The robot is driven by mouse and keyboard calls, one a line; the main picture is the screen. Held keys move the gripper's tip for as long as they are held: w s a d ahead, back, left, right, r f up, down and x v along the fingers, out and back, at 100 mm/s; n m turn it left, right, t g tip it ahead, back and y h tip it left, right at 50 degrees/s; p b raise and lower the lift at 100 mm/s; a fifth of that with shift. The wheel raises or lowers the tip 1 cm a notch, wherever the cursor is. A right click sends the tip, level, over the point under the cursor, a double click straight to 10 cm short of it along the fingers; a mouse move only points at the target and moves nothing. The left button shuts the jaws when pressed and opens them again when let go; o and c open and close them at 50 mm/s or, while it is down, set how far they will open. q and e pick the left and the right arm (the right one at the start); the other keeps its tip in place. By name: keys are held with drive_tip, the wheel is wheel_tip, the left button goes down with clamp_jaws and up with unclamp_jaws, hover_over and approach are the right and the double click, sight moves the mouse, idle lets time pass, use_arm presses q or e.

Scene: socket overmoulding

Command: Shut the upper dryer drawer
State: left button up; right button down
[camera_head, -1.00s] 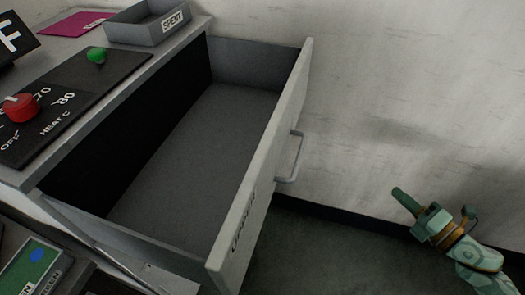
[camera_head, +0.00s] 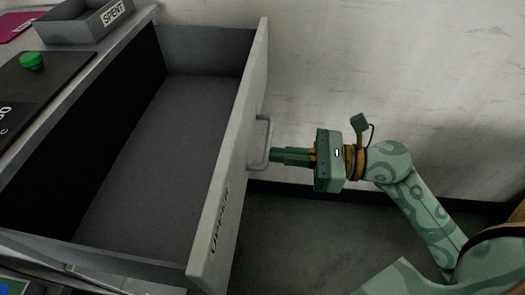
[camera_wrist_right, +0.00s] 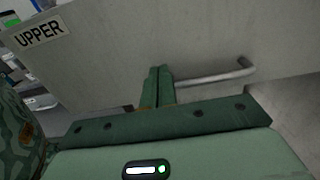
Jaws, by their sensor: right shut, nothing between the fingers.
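The upper dryer drawer (camera_head: 140,165) is pulled far out and looks empty inside. Its pale front panel (camera_head: 232,165) carries the word UPPER and a grey bar handle (camera_head: 266,143). My right gripper (camera_head: 274,156) is shut and empty, with its fingertips at the handle, pointing at the drawer front. In the right wrist view the shut fingers (camera_wrist_right: 158,84) are close to the front panel (camera_wrist_right: 120,45), beside the handle bar (camera_wrist_right: 215,78). I cannot tell whether they touch it. My left gripper is not in view.
A grey tray marked SPENT (camera_head: 85,22) stands on the dryer top, near a black control panel (camera_head: 40,90) with a green knob (camera_head: 31,61). A pale wall (camera_head: 400,70) stands behind. The dark floor (camera_head: 310,235) right of the drawer is clear.

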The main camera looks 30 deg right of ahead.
sight(246, 151)
drive_tip(key=x, duration=0.4)
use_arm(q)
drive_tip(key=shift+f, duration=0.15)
use_arm(e)
drive_tip(key=shift+w+a+r, duration=0.1)
drive_tip(key=shift+w+a, duration=0.25)
drive_tip(key=shift+a, duration=0.15)
drive_tip(key=p+x, duration=0.1)
drive_tip(key=x, duration=0.4)
drive_tip(key=p+x, duration=0.1)
drive_tip(key=x, duration=0.5)
drive_tip(key=shift+r+p, duration=0.25)
drive_tip(key=shift+p, duration=0.15)
drive_tip(key=x, duration=1.7)
drive_tip(key=shift+f, duration=0.4)
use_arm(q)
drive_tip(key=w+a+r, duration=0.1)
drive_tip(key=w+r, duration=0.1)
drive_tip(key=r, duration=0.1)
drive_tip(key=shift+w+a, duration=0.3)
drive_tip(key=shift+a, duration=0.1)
use_arm(e)
drive_tip(key=shift+r, duration=0.2)
drive_tip(key=shift+r, duration=0.1)
drive_tip(key=shift+w+d, duration=0.1)
